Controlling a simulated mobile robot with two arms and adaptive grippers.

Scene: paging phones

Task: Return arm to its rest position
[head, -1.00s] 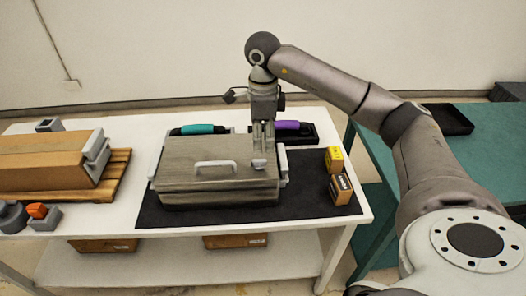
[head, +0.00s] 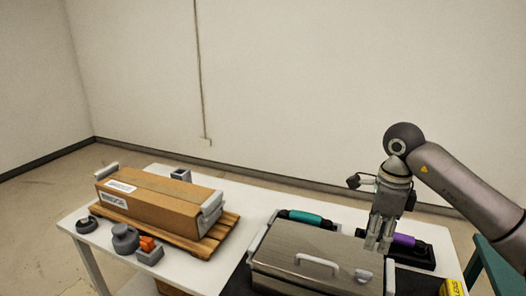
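My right gripper (head: 378,244) points down over the back right of the grey lidded box (head: 310,258), in front of the purple handset (head: 405,240). Its two fingers show close together with nothing seen between them; I cannot tell if they are open or shut, or if they touch the lid. My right arm (head: 465,190) comes in from the right edge. The teal handset (head: 305,217) lies behind the box, left of the gripper. My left gripper is not in view.
A cardboard box (head: 155,203) lies on a wooden pallet (head: 222,232) on the white table (head: 85,215). Grey weights (head: 125,238) and an orange-topped part (head: 148,244) stand in front.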

